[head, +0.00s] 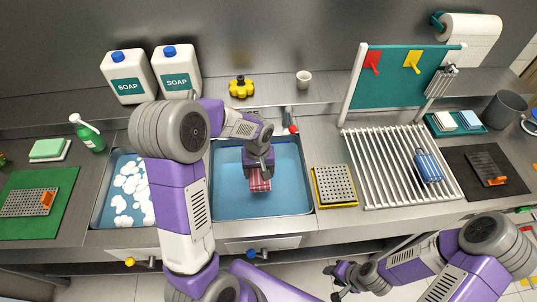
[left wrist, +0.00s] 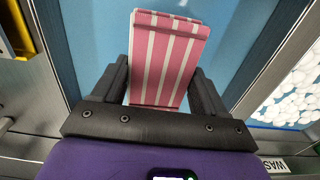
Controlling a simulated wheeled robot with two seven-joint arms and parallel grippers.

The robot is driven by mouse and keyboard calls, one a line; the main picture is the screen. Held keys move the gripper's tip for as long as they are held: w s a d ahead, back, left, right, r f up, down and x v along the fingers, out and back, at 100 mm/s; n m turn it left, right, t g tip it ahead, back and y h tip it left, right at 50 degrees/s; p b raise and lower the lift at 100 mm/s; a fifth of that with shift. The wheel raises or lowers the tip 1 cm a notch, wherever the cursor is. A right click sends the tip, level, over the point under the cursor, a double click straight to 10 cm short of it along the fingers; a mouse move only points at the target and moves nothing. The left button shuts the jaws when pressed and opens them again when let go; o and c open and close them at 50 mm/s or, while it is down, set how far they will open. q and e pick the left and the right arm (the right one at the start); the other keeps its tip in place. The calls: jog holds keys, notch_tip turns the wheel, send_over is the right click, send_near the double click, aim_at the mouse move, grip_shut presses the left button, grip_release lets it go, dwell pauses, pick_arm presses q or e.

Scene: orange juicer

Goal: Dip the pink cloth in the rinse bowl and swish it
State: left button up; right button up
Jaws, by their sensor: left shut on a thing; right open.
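The pink cloth (head: 260,181) has white stripes. My left gripper (head: 259,172) is shut on it, and the cloth hangs below the fingers over the blue rinse bowl (head: 240,205), a rectangular basin sunk in the counter. In the left wrist view the cloth (left wrist: 165,60) sits between the two dark fingers (left wrist: 162,85), with the blue basin (left wrist: 235,30) behind it. I cannot tell whether the cloth touches the water. My right gripper (head: 340,282) is open and empty, low in front of the counter.
A basin with white foam (head: 128,190) lies to the left, partly behind my left arm. A perforated plate on a yellow tray (head: 335,186) and a white drying rack (head: 395,165) stand to the right. Soap jugs (head: 130,77) and a yellow knob-shaped thing (head: 241,87) stand on the back shelf.

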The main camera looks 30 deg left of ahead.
pick_arm(q)
jog(key=shift+s+f, duration=0.15)
jog(key=shift+f, duration=0.05)
notch_tip(320, 180, down, 17)
jog(key=b, duration=1.3)
jog(key=shift+s, duration=0.15)
jog(key=shift+r, duration=0.1)
jog(key=shift+w+d+b, duration=0.35)
jog(key=shift+w+d, duration=0.2)
jog(key=shift+d, duration=0.35)
jog(key=shift+s+a, duration=0.6)
jog(key=shift+a, duration=0.35)
jog(key=shift+s+a, duration=0.55)
jog(key=shift+a, duration=0.35)
jog(key=shift+w+d, duration=0.6)
jog(key=shift+d, duration=0.35)
jog(key=shift+w+d, duration=0.6)
jog(key=shift+d, duration=0.35)
jog(key=shift+r, duration=0.1)
